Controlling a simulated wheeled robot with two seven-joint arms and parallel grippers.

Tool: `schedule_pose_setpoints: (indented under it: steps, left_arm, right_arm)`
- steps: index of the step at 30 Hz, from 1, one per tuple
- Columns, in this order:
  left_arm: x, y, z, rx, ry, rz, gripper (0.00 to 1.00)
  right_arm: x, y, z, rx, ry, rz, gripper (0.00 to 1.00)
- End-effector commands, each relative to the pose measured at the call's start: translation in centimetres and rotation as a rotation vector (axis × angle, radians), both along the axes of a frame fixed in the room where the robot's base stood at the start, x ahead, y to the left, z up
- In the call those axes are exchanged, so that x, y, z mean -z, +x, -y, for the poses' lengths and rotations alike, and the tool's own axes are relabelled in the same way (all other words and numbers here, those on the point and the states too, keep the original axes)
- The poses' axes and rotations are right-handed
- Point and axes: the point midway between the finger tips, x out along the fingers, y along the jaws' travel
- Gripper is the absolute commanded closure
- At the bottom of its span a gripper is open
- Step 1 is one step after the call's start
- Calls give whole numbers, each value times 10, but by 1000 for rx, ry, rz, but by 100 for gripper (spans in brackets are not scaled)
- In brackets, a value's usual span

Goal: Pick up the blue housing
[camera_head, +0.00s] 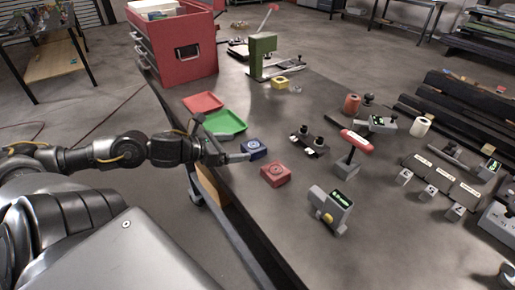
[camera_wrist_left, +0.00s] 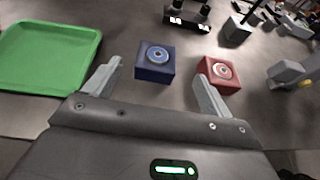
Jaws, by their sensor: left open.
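The blue housing (camera_head: 254,149) is a small square block with a round disc on top, sitting on the dark table near its left edge. In the left wrist view the blue housing (camera_wrist_left: 155,65) lies just ahead, between the lines of the two fingers. My left gripper (camera_head: 234,157) is open and empty, low over the table beside the housing. In the wrist view its spread fingers (camera_wrist_left: 160,84) show clearly, with the right finger close to the red housing (camera_wrist_left: 219,74). I cannot tell whether that finger touches it. My right gripper is not in view.
The red housing (camera_head: 275,174) sits just in front of the blue one. A green tray (camera_head: 225,123) and a red tray (camera_head: 203,103) lie behind the gripper. A grey device with a green display (camera_head: 331,209) stands to the right. Table is clear between.

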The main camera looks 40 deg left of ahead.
Motion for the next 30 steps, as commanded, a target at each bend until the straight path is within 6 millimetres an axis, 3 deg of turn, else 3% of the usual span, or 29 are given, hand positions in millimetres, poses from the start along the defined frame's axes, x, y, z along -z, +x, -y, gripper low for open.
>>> schedule_pose_setpoints:
  steps: [5, 15, 30]
  left_arm:
    - [9, 14, 3, -6, 1, 1, 16]
    - [18, 38, 10, -9, -2, 1, 16]
    - [22, 50, 16, -8, -3, 0, 16]
  right_arm:
    - [11, -16, 1, -1, -2, -22, 48]
    - [12, 9, 1, -2, -1, 11, 48]
    - [8, -2, 2, -2, -3, -3, 48]
